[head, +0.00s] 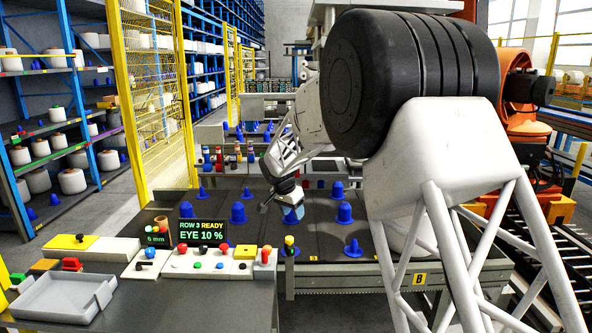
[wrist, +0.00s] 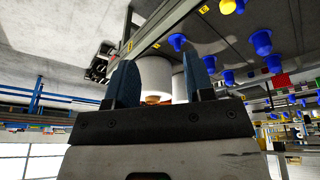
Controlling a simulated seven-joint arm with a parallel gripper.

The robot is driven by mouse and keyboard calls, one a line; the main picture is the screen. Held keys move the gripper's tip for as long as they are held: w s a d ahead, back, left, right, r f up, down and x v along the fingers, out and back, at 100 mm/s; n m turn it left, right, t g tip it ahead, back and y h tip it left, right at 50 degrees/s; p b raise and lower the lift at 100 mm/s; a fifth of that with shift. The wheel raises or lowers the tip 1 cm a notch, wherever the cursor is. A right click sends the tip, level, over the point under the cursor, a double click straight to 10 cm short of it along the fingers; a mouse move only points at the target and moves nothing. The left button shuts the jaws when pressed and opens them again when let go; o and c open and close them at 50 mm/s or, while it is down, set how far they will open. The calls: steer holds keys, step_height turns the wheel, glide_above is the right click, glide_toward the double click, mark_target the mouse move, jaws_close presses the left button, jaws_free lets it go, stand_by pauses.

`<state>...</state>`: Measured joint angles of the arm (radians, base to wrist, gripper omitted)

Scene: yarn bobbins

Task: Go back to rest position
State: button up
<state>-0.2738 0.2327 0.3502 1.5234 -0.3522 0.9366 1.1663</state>
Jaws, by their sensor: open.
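My gripper (head: 291,208) hangs at the end of my arm over the dark table (head: 330,262), near the middle of the head view. In the wrist view my gripper (wrist: 160,82) shows two blue fingers standing wide apart. A white cylindrical bobbin (wrist: 154,78) with an orange-brown end appears between the fingers, apparently beyond them. A second white shape (wrist: 180,88) is partly hidden by the right finger. I see nothing clamped between the fingers. Blue pegs (head: 344,212) stand on the table around the gripper, and blue pegs (wrist: 262,42) also show in the wrist view.
A control panel (head: 215,262) with buttons and a display (head: 203,233) reading "ROW 3 READY EYE 10 %" stands front left, beside an empty grey tray (head: 62,298). Shelves of bobbins (head: 58,114) and a yellow fence (head: 155,100) stand at left. Conveyor rollers (head: 530,230) run at right.

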steer(key=s+d+r+n, duration=0.1)
steer(key=s+d+r, duration=0.35)
steer(key=s, duration=0.55)
steer(key=s+d+r+n+y, duration=0.15)
steer(key=s+d+r, duration=0.3)
steer(key=s, duration=0.55)
steer(key=s+d+r+n, duration=0.25)
steer(key=s+d, duration=0.35)
steer(key=s, duration=0.3)
steer(key=s+d+f+n, duration=0.1)
steer(key=s+d+f, duration=0.1)
steer(key=s, duration=1.2)
steer(key=s+d+f+n+y, duration=0.1)
steer(key=s+d+f, duration=0.1)
steer(key=s, duration=1.2)
steer(key=shift+s+d+n, duration=0.2)
steer(key=shift+d+n, duration=0.15)
steer(key=shift+n, duration=0.05)
steer(key=shift+o, duration=0.5)
